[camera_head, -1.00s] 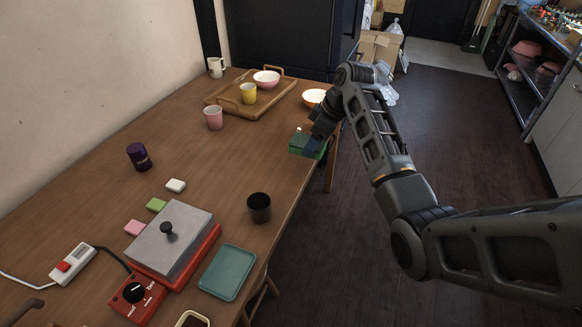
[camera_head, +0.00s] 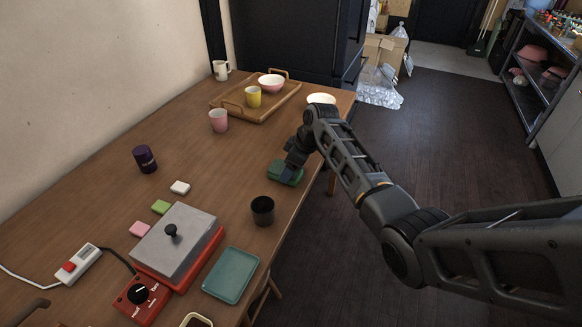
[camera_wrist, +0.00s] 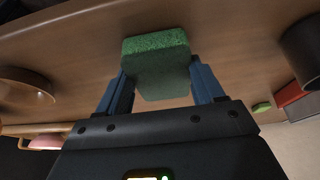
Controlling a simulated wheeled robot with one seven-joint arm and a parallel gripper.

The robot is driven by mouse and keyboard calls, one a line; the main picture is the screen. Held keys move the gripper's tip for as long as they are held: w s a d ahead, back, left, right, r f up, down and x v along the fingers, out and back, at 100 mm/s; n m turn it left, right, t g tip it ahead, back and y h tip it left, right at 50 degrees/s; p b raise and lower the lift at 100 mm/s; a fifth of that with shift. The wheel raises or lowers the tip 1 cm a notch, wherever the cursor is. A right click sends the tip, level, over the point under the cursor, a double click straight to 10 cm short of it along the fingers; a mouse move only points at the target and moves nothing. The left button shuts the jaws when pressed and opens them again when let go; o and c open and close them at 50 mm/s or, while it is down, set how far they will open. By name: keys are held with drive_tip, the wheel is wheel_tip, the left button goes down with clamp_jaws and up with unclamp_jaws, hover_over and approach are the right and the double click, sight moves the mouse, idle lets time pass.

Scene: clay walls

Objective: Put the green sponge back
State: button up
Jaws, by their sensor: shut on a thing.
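The green sponge (camera_head: 285,173) is over the right part of the wooden table (camera_head: 105,190), near its edge. My gripper (camera_head: 291,162) is shut on it from above. In the wrist view, the sponge (camera_wrist: 157,62) is a block with a rough green face, held between the two blue fingers. I cannot tell whether its underside touches the tabletop. A flat teal tray (camera_head: 231,275) lies empty at the table's near right edge. A black cup (camera_head: 262,210) stands between the sponge and that tray.
A red-based press (camera_head: 178,245) and small white, green (camera_head: 160,207) and pink blocks lie left of the cup. A purple can (camera_head: 144,158) stands farther left. Behind the gripper are a white bowl (camera_head: 320,98), a pink cup (camera_head: 218,120) and a wooden tray (camera_head: 230,104) of dishes.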

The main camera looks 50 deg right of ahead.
drive_tip(key=o, duration=1)
drive_tip(key=shift+f, duration=0.1)
drive_tip(key=v, duration=1.2)
